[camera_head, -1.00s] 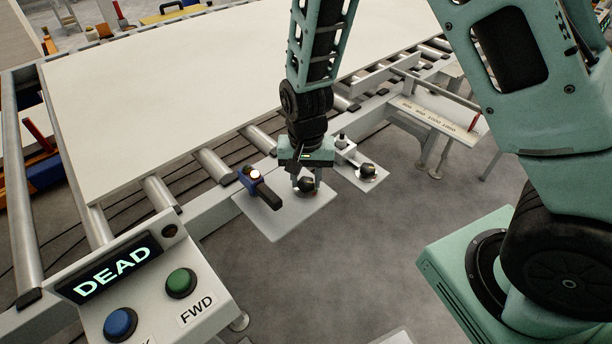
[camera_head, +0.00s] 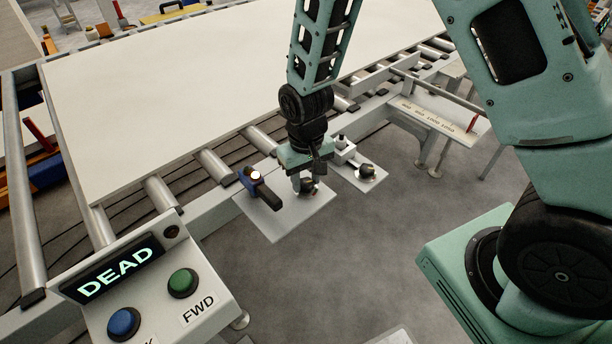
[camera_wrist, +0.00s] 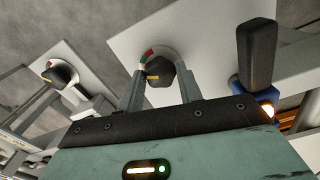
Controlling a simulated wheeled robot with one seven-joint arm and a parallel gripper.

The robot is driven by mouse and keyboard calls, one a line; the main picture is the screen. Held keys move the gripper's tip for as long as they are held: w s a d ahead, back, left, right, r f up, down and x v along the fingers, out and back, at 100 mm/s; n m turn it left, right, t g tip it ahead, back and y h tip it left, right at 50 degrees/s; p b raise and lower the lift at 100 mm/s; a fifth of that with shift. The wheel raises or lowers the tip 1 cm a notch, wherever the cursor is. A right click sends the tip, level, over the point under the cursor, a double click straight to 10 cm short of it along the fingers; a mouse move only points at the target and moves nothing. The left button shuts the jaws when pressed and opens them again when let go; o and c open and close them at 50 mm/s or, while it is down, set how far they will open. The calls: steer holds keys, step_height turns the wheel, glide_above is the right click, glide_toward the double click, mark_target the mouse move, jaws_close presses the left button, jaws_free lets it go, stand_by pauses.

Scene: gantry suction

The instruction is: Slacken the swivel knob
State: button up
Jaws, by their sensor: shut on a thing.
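A black knob (camera_wrist: 161,72) with a yellow pointer mark stands on a light dial with a red and green arc, on a pale plate (camera_wrist: 205,30). My gripper (camera_wrist: 160,82) is shut on this knob, with one finger on each side. In the head view my gripper (camera_head: 303,182) points down at the same knob (camera_head: 308,187), which is partly hidden by the fingers. A second black knob (camera_head: 366,172) sits on a smaller plate to the right, apart from my gripper; it also shows in the wrist view (camera_wrist: 62,75). No readable label tells which is the swivel knob.
A black lever handle (camera_head: 269,198) with a blue base and lit lamp is close left of my gripper. A roller conveyor carries a large white panel (camera_head: 190,80). A control box in front reads DEAD (camera_head: 112,272). A ledge with numbers (camera_head: 435,116) is at right. The floor between is clear.

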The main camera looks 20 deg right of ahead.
mark_target(306, 182)
steer(key=shift+n, duration=0.5)
steer(key=o, duration=1)
step_height(306, 182, up, 17)
steer(key=shift+r, duration=0.2)
